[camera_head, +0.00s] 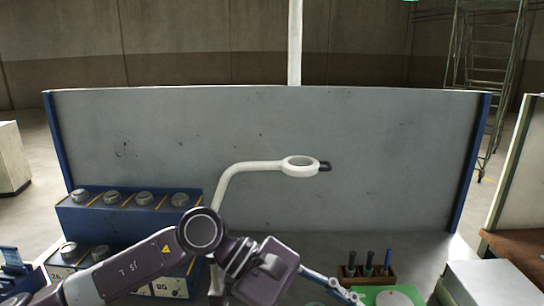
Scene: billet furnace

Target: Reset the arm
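My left arm (130,268) comes in from the lower left. It bends at a round dark joint (202,231) and ends in a dark purple wrist block (268,272) low in the middle, in front of the bench. I cannot make out the fingers of my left gripper, so its opening does not show. A thin blue and pale tool-like piece (330,284) reaches from behind the wrist block down to the right. I cannot tell whether it is held or lies on the bench. My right arm and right gripper are not in view.
A brown holder with several handles (352,275), a green item (385,296) and a pale box (495,285) are right.

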